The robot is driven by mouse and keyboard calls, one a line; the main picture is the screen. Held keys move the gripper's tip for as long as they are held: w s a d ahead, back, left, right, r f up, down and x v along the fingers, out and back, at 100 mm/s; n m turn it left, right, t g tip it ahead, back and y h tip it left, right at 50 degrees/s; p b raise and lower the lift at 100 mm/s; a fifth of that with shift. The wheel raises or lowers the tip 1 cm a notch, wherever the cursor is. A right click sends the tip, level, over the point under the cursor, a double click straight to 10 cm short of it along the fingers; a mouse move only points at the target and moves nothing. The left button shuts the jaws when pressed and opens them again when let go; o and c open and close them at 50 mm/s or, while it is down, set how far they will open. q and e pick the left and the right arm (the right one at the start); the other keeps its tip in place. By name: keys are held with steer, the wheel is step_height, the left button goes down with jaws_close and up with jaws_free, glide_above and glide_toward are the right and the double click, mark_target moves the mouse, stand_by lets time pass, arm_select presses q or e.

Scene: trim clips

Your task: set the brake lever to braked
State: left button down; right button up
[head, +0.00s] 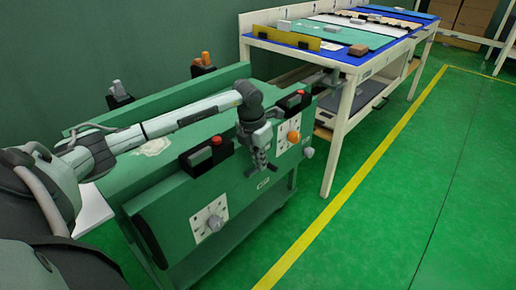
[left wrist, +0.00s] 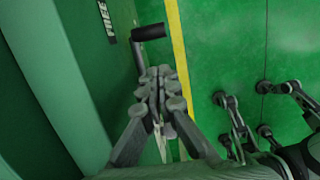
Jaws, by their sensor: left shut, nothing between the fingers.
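The brake lever shows in the left wrist view as a grey shaft with a black grip (left wrist: 149,32), standing out from the green cart side next to a FREE label (left wrist: 106,18). My left gripper (left wrist: 158,78) is shut and empty just below the grip in that picture. It overlaps the shaft's lower end, and I cannot tell whether it touches. In the head view my left gripper (head: 262,167) hangs in front of the green cart (head: 255,200), and I cannot make out the lever there. My right gripper is not clearly seen.
The cart front has a white dial plate (head: 209,217) and an orange knob (head: 293,136). Red-button boxes (head: 216,142) stand on its top edge. A white-framed table (head: 345,120) is behind to the right. The green floor right of the cart is clear, with a yellow line (head: 345,205).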

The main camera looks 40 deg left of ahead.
arm_select(q)
steer(key=w+f, duration=0.2)
steer(key=w, duration=0.1)
steer(key=shift+w+d+f, duration=0.1)
steer(key=shift+w+d, duration=0.05)
arm_select(e)
steer(key=shift+w+f, duration=0.15)
steer(key=shift+f, duration=0.1)
